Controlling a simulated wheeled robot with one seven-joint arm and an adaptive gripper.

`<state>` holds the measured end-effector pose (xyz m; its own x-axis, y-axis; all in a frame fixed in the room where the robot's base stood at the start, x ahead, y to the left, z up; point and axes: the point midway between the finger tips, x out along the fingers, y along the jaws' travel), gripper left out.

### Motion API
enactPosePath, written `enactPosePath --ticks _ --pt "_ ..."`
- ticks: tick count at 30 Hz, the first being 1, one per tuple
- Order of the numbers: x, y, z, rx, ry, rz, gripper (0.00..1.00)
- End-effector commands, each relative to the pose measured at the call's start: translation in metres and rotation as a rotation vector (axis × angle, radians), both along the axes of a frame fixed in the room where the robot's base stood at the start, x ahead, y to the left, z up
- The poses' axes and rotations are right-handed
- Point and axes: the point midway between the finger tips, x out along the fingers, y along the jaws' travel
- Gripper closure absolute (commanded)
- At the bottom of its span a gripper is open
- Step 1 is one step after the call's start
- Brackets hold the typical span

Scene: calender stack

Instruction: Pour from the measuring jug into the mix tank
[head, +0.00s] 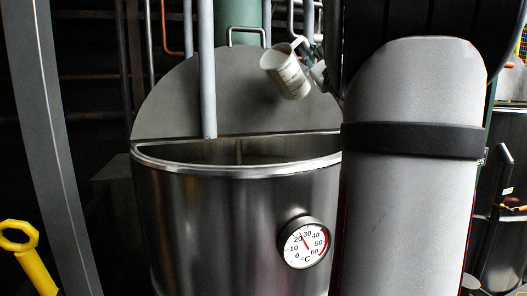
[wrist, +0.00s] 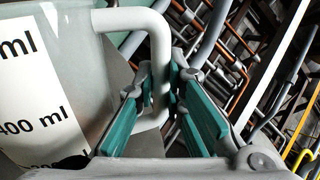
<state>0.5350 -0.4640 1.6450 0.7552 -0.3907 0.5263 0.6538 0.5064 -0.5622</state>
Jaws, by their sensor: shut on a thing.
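The measuring jug (head: 286,74) is white with printed markings. It is tilted in the air, its mouth towards the upper left, and appears above the mix tank's right half. In the wrist view the jug (wrist: 40,90) fills the left side, with "400 ml" readable. My gripper (head: 318,72) is shut on the jug's pale handle, which passes between the teal finger pads (wrist: 160,115). The mix tank (head: 215,220) is a steel cylinder, its front half open and a grey half lid (head: 170,110) behind. No stream shows; the jug's contents are hidden.
A dial thermometer (head: 305,243) sits on the tank's front. A grey vertical pipe (head: 207,70) comes down at the opening. My arm covers the right of the head view. A grey post (head: 55,130) and a yellow handle (head: 32,258) stand at left.

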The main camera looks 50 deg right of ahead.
Motion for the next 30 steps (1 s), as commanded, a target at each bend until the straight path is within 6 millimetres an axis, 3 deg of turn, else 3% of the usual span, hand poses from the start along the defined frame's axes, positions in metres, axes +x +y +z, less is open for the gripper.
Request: enactPosePath --ticks 30 --pt "-0.001 0.006 0.015 -0.107 -0.015 -0.005 1.00"
